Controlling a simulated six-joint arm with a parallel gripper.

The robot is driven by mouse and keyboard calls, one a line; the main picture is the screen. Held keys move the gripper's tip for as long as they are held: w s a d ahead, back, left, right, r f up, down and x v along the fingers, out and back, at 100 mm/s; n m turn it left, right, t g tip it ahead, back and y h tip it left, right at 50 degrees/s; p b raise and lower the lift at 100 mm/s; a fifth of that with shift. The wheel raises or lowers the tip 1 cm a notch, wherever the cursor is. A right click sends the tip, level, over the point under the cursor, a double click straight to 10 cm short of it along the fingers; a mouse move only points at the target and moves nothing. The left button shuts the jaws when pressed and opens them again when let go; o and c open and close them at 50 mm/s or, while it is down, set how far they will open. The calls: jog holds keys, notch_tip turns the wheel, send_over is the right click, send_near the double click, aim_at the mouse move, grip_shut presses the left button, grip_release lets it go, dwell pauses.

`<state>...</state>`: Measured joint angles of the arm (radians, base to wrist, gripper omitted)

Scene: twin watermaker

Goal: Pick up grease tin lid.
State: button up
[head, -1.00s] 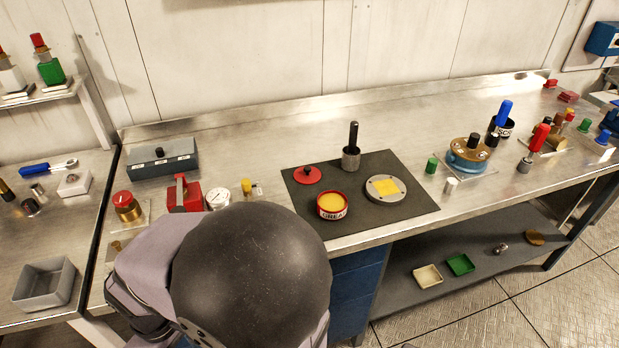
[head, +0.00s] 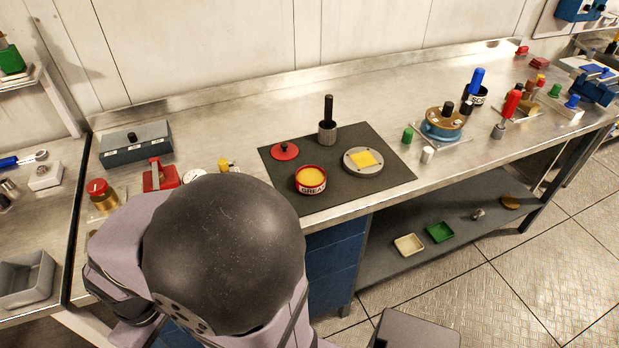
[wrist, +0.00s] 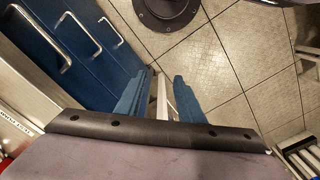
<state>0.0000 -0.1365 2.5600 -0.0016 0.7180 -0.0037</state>
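The grease tin lid (head: 285,151) is a red disc with a small black knob. It lies on the dark mat (head: 365,193), at its left back part, apart from the tin. The open red grease tin (head: 311,187), with yellow grease inside, stands in front of it and slightly right. In the wrist view my gripper (wrist: 164,82) shows two blue fingers with a gap between them and nothing held. It points down toward the floor beside blue drawers, away from the lid. In the head view my arm hides the gripper.
A black-handled brush or tool (head: 327,122) stands behind the tin, and a round plate with a yellow pad (head: 363,160) lies right of it. A red block (head: 160,175) and a gauge (head: 196,170) sit left of the mat. Blue drawers (wrist: 75,45) are close to my gripper.

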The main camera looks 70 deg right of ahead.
dwell(0.3)
jog(key=o, duration=1.3)
jog(key=shift+c, duration=0.2)
